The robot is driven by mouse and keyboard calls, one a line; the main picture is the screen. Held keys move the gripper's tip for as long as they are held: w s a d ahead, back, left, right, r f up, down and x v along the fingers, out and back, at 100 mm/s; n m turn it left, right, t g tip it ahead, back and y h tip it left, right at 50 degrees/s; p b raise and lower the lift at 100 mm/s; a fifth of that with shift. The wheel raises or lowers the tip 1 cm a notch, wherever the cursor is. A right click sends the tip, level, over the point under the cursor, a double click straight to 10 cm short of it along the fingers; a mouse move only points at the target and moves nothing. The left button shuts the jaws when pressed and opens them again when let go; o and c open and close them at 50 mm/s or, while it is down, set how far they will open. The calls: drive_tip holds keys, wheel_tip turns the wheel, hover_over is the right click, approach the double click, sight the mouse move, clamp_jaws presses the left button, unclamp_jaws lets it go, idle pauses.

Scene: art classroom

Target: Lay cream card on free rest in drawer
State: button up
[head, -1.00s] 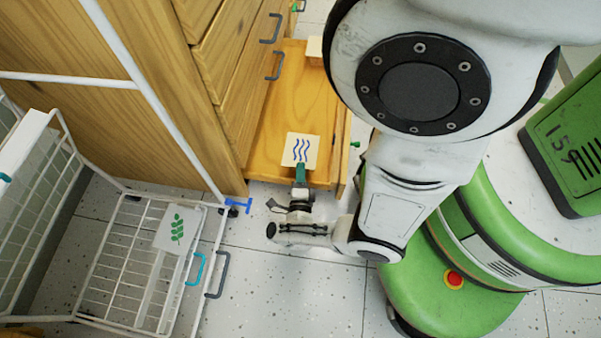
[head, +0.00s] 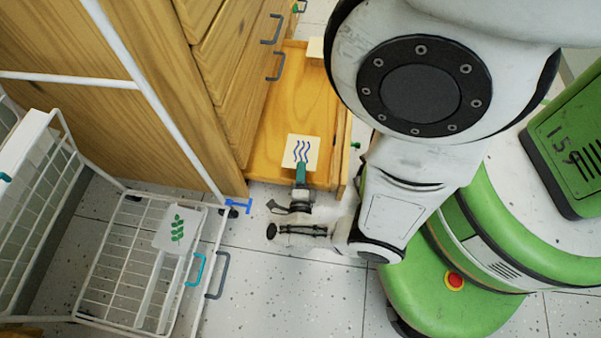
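The cream card (head: 301,150), marked with blue wavy lines, is at the near end of the open wooden drawer (head: 290,105). My gripper (head: 301,172) is at the card's lower edge, with its green fingertips meeting the card. It appears shut on that edge. I cannot tell whether the card touches a rest below it, since the card hides what is under it. Another cream piece (head: 315,47) shows at the far end of the drawer, partly behind my arm.
A wooden cabinet (head: 215,80) with grey handles stands left of the drawer. A white wire basket (head: 115,270) at lower left holds a white card with a green leaf (head: 177,229). A blue clip (head: 237,205) is near the cabinet's corner. The drawer's middle is bare.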

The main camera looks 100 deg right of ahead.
drive_tip(key=w+a, duration=0.2)
drive_tip(key=a, duration=1)
drive_tip(key=shift+s, duration=0.1)
